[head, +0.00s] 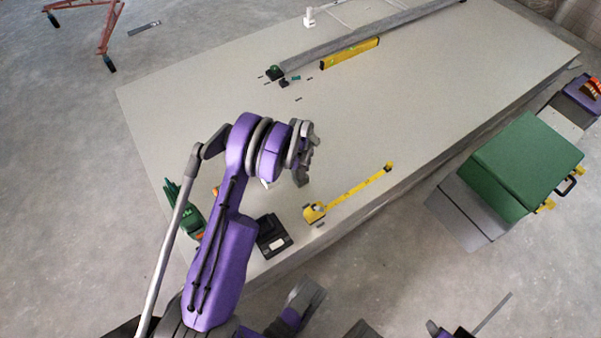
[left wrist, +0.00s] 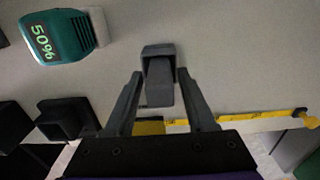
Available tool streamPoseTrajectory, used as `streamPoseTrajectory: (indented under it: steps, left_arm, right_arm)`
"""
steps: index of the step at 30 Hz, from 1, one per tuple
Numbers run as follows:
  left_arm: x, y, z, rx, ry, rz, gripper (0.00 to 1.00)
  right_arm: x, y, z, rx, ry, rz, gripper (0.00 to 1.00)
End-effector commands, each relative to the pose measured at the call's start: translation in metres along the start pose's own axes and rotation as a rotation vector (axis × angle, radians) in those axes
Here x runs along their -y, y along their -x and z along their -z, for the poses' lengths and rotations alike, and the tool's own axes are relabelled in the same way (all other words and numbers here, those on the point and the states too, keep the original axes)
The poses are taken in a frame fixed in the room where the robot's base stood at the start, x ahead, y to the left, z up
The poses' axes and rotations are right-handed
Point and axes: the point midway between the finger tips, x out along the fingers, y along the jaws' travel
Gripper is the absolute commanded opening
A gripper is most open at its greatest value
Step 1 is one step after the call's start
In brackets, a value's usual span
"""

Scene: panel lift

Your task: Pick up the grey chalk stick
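The grey chalk stick appears to be the blocky grey piece (left wrist: 160,82) between my left gripper's fingers in the left wrist view, with a gap on each side. In the head view a grey piece (head: 301,179) shows just below the gripper, probably the same thing. My left gripper (left wrist: 160,75) is open, its two dark fingers spread apart. In the head view the left gripper (head: 308,150) hangs over the near part of the pale table (head: 220,95). I cannot tell the height between the fingers and the table. My right gripper is not in view.
A yellow tape measure (head: 314,212), tape pulled out, lies near the front edge beside a black device (head: 272,235). A teal battery (left wrist: 62,37) reading 50% lies left of the fingers.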

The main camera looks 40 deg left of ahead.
Motion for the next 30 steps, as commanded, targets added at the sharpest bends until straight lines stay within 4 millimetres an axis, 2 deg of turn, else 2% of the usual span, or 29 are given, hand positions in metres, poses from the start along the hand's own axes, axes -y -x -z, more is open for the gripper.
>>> streamPoseTrajectory:
  steps: [1,6,9,17,20,30]
  left_arm:
    - [0.000,0.000,0.000,0.000,0.000,0.000,0.45]
    - [0.000,0.000,0.000,0.000,0.000,0.000,0.14]
    - [0.000,0.000,0.000,0.000,0.000,0.000,0.00]
    - [0.000,0.001,0.000,0.000,0.000,0.000,0.00]
    - [0.000,0.009,0.000,0.000,0.000,0.000,0.00]
    - [0.000,0.076,0.000,0.000,0.001,0.000,0.00]
  right_arm:
    - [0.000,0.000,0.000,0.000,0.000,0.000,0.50]
    - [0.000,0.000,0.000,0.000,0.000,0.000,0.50]
    - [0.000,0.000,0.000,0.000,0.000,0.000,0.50]
    - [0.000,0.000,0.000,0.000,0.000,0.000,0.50]
    - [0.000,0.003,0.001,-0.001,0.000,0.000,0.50]
    - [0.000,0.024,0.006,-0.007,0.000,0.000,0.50]
